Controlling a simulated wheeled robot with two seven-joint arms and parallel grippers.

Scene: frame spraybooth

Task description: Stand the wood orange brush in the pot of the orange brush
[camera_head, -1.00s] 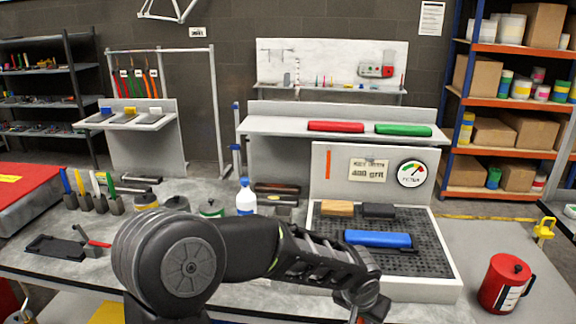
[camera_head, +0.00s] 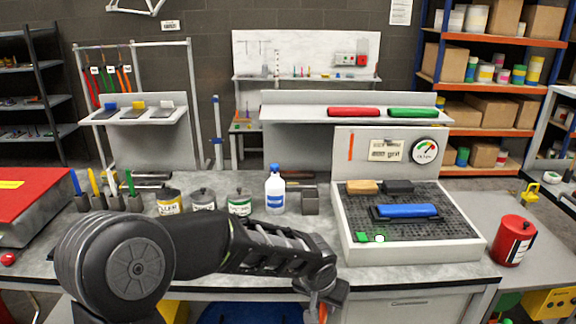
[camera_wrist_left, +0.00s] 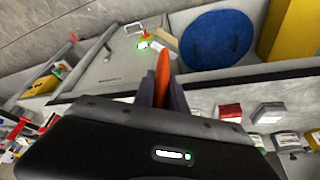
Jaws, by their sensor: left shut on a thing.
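My left gripper (camera_head: 322,288) is low in front of the bench's front edge. It is shut on the wood orange brush, whose orange part (camera_head: 323,312) shows below the fingers. In the left wrist view the orange brush (camera_wrist_left: 163,68) sticks out between the dark fingertips (camera_wrist_left: 163,92). A small grey pot (camera_head: 310,200) stands on the bench right of the white bottle, with no brush seen in it. I cannot tell whether it is the orange brush's pot. Several grey pots (camera_head: 115,202) at the left hold blue, yellow and green brushes. My right gripper is out of view.
Lidded cans (camera_head: 170,202) and a blue-capped white bottle (camera_head: 275,190) stand along the bench middle. A perforated tray (camera_head: 470,245) with a blue block (camera_head: 405,211) is at right. A red can (camera_head: 512,240) stands farther right. Bare bench lies before the cans.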

